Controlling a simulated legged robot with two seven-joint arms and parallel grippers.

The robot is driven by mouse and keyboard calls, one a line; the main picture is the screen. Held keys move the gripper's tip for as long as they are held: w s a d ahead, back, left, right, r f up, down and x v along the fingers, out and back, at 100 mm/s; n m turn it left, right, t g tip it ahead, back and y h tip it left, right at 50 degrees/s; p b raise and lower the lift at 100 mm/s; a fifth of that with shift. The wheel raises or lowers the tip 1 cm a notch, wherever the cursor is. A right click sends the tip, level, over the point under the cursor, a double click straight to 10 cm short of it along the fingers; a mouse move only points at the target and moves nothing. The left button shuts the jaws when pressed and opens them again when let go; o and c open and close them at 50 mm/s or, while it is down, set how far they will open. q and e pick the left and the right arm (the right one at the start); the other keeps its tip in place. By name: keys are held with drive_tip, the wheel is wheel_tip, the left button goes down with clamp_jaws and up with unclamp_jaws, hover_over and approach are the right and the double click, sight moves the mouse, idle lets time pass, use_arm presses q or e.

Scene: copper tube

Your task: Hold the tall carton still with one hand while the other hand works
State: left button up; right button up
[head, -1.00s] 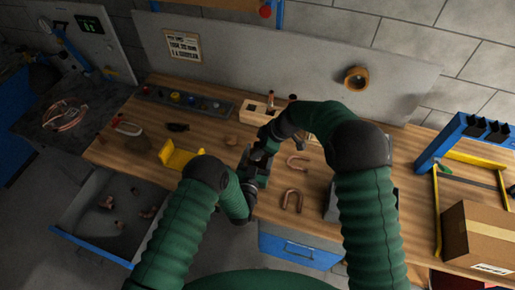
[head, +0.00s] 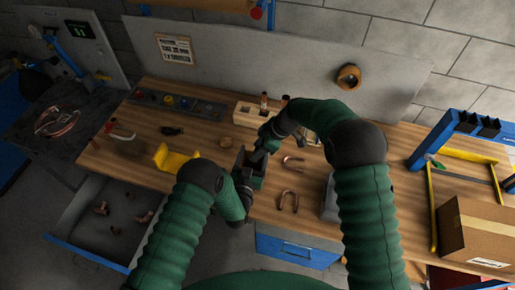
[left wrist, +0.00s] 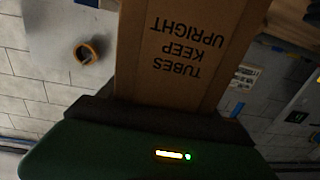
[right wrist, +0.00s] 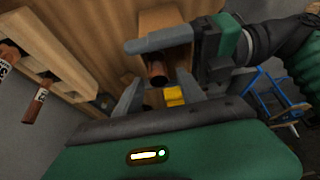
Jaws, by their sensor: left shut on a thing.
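The tall cardboard carton shows in the left wrist view (left wrist: 185,45) with upside-down "TUBES KEEP UPRIGHT" lettering. My left gripper (head: 250,172) is shut on it at the bench's front part; in the head view the grippers mostly hide the carton. In the right wrist view a grey left finger lies across the carton near a copper tube (right wrist: 157,72). My right gripper (right wrist: 158,88) is open, its fingers apart on either side of that tube's line of sight. I cannot tell whether they touch it. In the head view my right gripper (head: 262,147) is just above the carton.
A wooden rack (head: 246,118) with capped tubes stands behind the grippers. Bent copper pieces (head: 288,200) lie to the right, a yellow holder (head: 175,158) to the left. An open drawer (head: 85,245) juts out front left. A cardboard box (head: 480,230) stands far right.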

drive_tip(key=v, duration=1.2)
drive_tip(key=shift+d, duration=0.1)
use_arm(q)
drive_tip(key=o, duration=1.5)
drive_tip(key=shift+c, duration=0.2)
use_arm(e)
drive_tip(key=shift+f, duration=0.1)
